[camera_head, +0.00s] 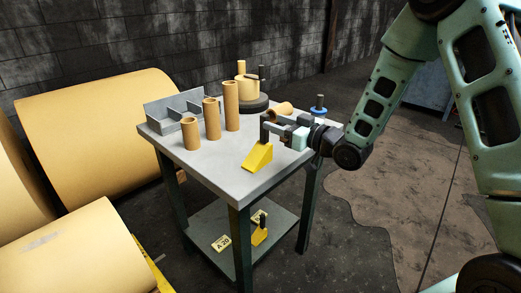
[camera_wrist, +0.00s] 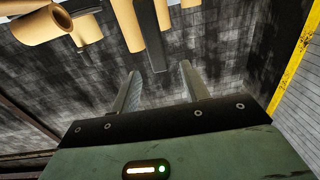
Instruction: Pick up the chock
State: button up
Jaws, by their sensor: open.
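The yellow wedge-shaped chock (camera_head: 257,157) sits on the near right part of the grey table top. A dark upright post (camera_head: 264,128) rises at its raised end; I take it for the chock's handle. My gripper (camera_head: 278,125) is level and low over the table, just right of this post. In the wrist view my gripper (camera_wrist: 161,68) is open, with nothing between its fingers. A dark bar (camera_wrist: 156,38) hangs from the top edge there, beyond the gap, probably the same post. The chock's yellow body cannot be made out in the wrist view.
Several tan tubes stand on the table (camera_head: 220,172), including a tall one (camera_head: 231,105); one lies tipped (camera_head: 282,108) behind my gripper. A grey divided holder (camera_head: 175,107) is at back left. A second yellow chock (camera_head: 260,235) is on the lower shelf.

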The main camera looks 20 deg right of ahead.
aim_at(268, 118)
jog(key=shift+p+x, duration=0.6)
jog(key=shift+x, duration=2.05)
jog(key=shift+r, duration=0.15)
grip_shut()
